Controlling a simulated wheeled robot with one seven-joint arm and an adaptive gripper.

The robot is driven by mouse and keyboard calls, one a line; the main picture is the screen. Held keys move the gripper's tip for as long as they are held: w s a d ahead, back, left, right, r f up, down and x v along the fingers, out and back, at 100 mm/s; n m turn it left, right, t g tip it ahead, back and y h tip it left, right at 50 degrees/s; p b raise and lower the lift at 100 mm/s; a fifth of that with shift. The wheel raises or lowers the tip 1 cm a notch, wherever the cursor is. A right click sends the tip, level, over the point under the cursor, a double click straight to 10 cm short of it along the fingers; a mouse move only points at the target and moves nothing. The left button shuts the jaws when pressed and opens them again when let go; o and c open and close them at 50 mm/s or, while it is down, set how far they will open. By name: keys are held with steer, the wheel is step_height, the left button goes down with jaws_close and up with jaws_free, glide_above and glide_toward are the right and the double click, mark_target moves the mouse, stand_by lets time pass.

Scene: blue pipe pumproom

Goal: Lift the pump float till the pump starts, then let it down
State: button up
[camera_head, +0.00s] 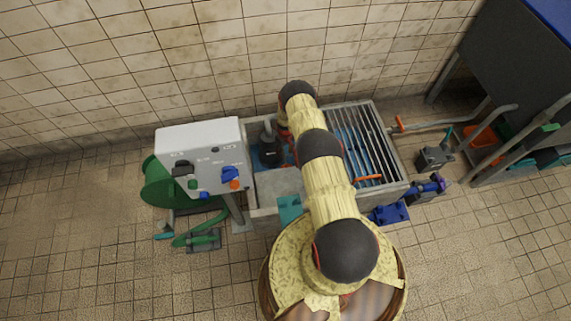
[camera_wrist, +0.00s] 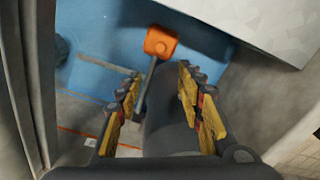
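In the wrist view the pump float (camera_wrist: 160,42) is an orange block at the end of a thin rod (camera_wrist: 149,82), over the blue floor of the pit. My gripper (camera_wrist: 160,74) is open, its yellow-padded fingers spread with nothing held. The float lies just beyond the fingertips, and its rod runs back between them. A dark rounded body (camera_wrist: 172,125), perhaps the pump, shows below and between the fingers. In the head view my arm reaches over the concrete pit (camera_head: 268,188) and hides the float and my fingers.
A white control box (camera_head: 205,150) with a blue switch stands left of the pit, with a green hose reel (camera_head: 160,185) behind it. A slatted grate (camera_head: 362,145) covers the pit's right part. A dark bench (camera_head: 510,60) stands at right.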

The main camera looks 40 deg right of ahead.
glide_above(287, 165)
step_height(287, 165, down, 4)
steer(key=shift+f, duration=0.15)
step_height(287, 165, down, 7)
steer(key=b, duration=0.3)
steer(key=shift+f, duration=0.2)
steer(key=c, duration=0.4)
jaws_close()
